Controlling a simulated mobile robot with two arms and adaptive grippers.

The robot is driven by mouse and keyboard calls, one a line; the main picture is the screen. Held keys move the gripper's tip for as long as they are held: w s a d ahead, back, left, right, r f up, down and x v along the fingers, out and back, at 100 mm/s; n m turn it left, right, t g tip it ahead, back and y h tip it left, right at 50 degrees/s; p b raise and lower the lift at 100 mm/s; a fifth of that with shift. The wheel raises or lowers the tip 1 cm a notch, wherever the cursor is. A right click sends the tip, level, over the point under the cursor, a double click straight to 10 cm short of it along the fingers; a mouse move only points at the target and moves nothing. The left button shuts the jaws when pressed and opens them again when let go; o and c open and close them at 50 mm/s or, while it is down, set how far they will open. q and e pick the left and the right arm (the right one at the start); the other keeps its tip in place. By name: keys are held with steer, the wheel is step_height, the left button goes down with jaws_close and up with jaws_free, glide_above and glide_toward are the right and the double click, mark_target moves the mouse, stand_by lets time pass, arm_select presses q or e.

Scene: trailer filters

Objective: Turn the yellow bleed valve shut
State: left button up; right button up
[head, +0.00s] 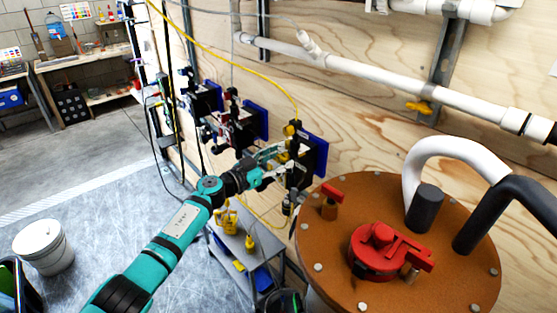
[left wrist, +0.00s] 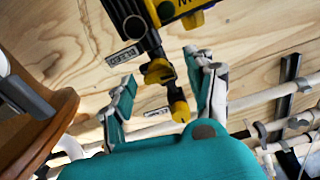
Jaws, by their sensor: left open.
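The yellow bleed valve (left wrist: 158,71) is on a black fitting below a dark unit, near a small tag that seems to read BLEED (left wrist: 122,55). A black stem with a yellow end (left wrist: 180,111) points down from it, toward my gripper's palm. My left gripper (left wrist: 164,76) is open, with one finger on each side of the valve and visible gaps to both. In the head view the left gripper (head: 277,158) is at the wall unit with the blue backing plate (head: 318,150); its fingers partly hide the valve there. My right gripper is not in view.
A brown round tank lid (head: 335,245) with red valves (head: 380,250) and thick hoses stands close on the right. Similar wall units (head: 238,122) hang to the left. A grey cart (head: 235,250) is below the arm. A white bucket (head: 44,247) stands on open floor.

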arm_select(q)
steer(key=shift+c, duration=0.7)
jaws_close()
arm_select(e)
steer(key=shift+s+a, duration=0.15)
